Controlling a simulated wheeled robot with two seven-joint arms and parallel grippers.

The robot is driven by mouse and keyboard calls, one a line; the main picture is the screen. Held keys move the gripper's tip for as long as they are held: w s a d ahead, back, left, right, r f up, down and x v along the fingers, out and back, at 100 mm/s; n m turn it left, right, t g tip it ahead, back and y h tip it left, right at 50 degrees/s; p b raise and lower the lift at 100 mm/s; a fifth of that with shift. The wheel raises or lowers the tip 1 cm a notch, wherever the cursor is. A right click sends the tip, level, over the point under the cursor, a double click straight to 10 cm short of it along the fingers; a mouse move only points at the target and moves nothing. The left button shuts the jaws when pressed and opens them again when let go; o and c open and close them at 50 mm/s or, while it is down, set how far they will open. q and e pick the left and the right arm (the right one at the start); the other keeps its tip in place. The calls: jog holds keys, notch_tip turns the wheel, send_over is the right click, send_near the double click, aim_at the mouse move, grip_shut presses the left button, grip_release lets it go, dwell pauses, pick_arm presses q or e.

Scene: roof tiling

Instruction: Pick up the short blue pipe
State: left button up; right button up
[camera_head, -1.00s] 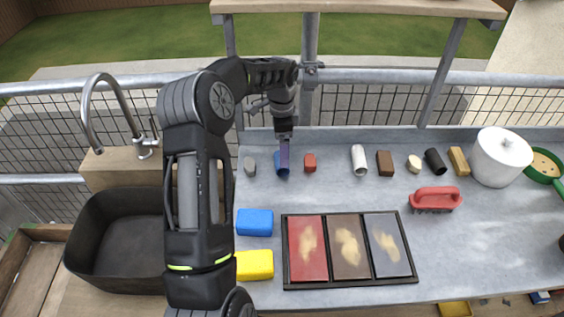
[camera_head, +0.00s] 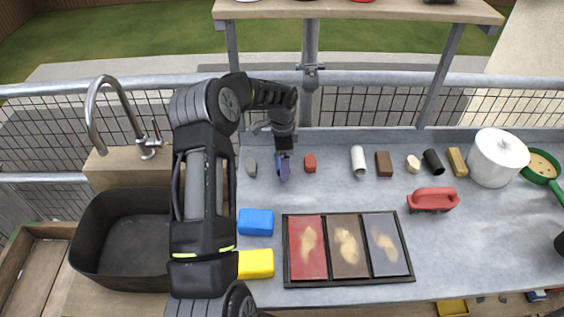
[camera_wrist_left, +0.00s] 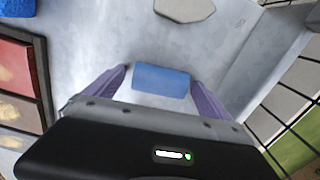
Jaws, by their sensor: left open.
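The short blue pipe (camera_wrist_left: 162,80) lies on the grey worktop. In the left wrist view it sits between the two purple fingers of my left gripper (camera_wrist_left: 158,92), with a gap on each side. In the head view my left gripper (camera_head: 283,168) reaches down over the pipe and hides most of it; a little blue (camera_head: 279,160) shows beside the fingers. The gripper is open. My right gripper is not in view.
A grey stone-like piece (camera_head: 251,166) lies just left of the gripper and a red block (camera_head: 310,162) just right. A white cylinder (camera_head: 358,160) and brown block (camera_head: 384,163) stand further right. A railing (camera_head: 400,77) runs behind. A framed tray (camera_head: 348,283) lies in front.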

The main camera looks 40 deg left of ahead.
pick_arm(q)
jog(key=shift+c, duration=0.4)
jog(key=c, duration=1.3)
